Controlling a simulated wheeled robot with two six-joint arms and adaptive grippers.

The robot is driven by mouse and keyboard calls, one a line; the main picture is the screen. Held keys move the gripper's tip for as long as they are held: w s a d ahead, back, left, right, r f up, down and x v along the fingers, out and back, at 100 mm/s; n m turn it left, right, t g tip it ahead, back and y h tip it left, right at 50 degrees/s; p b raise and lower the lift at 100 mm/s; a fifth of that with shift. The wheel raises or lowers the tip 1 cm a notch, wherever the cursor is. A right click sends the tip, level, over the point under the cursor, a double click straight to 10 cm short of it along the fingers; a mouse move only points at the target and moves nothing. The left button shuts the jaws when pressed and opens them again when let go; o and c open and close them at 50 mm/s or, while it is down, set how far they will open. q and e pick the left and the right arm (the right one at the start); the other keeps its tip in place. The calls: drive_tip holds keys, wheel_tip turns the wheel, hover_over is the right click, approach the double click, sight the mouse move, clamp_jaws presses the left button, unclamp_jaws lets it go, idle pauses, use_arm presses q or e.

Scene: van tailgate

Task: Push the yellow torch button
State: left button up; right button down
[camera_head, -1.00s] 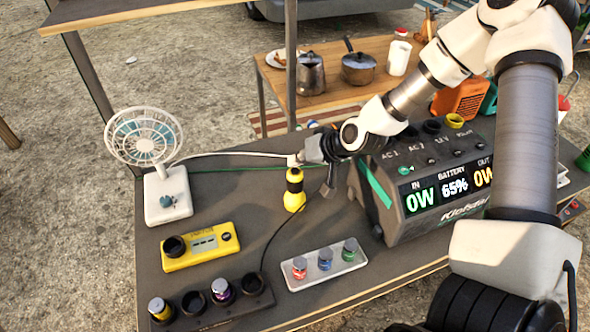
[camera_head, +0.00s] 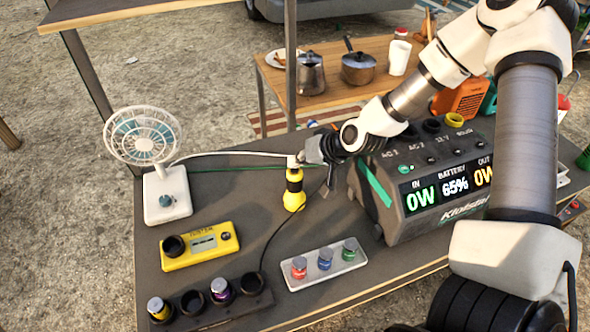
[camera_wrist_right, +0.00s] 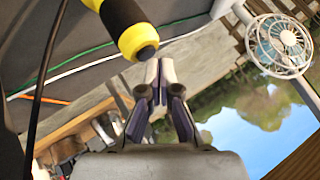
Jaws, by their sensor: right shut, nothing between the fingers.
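The yellow and black torch (camera_head: 294,200) stands upright on the dark tabletop, left of the power station. The button itself is not clear to see. My left gripper is out of view.
The power station (camera_head: 425,228) stands right of the torch. A white fan (camera_head: 165,195), a yellow battery tester (camera_head: 190,256), a dark battery holder (camera_head: 247,297) and a pale tray (camera_head: 300,284) with three coloured pieces lie around. Cables cross the table by the torch.

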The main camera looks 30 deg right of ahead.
sight(297, 170)
drive_tip(key=shift+f, duration=0.35)
idle(0.3)
drive_tip(key=shift+r+p, duration=0.5)
drive_tip(key=shift+r, duration=0.2)
wheel_tip(297, 170, up, 6)
drive_tip(key=p, duration=0.5)
drive_tip(key=shift+p, duration=0.35)
